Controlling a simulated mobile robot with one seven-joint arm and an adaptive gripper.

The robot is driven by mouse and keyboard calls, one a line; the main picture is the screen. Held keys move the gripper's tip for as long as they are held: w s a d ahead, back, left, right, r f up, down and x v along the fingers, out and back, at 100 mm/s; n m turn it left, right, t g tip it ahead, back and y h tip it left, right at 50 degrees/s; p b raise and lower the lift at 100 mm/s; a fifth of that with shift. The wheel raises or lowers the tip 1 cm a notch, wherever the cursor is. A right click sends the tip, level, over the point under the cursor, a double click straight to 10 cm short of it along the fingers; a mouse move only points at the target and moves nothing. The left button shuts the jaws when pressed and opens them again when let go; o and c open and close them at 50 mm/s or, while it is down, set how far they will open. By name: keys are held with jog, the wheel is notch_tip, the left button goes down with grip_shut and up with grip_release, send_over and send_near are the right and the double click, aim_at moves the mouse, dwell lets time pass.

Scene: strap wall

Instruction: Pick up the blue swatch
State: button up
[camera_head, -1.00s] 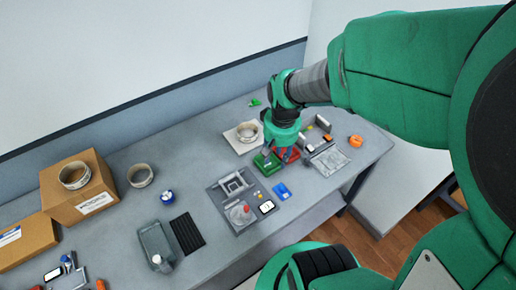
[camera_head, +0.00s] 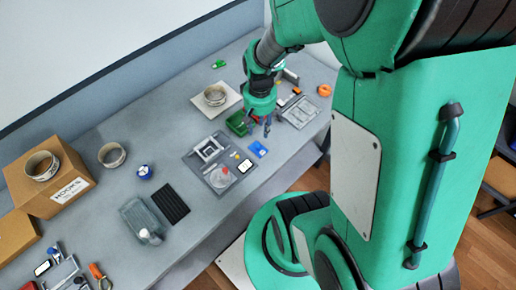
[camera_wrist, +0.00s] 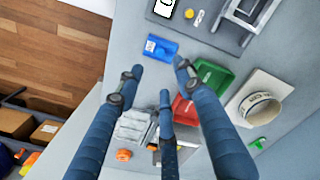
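The blue swatch (camera_head: 258,149) lies flat on the grey table, just right of the grey tray in the head view. In the wrist view the blue swatch (camera_wrist: 160,47) shows a small pale mark and lies just beyond my fingertips. My gripper (camera_head: 261,126) points down above the table, on the far side of the swatch. In the wrist view my gripper (camera_wrist: 160,77) has its three blue fingers spread with nothing between them. The fingers do not appear to touch the swatch.
A green bin (camera_wrist: 214,77) and a red bin (camera_wrist: 184,109) sit close by my fingers. A grey tray (camera_head: 206,178) with small parts lies left of the swatch. A tape roll (camera_head: 215,95) stands on a pale board behind. The table's front edge is near the swatch.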

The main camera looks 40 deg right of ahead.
jog(key=b, duration=0.1)
send_over(258, 146)
notch_tip(258, 146, down, 7)
jog(key=shift+d+r, duration=0.1)
jog(key=shift+d, duration=0.05)
jog(key=shift+f+b, duration=0.9)
jog(key=shift+f, duration=1.75)
grip_shut()
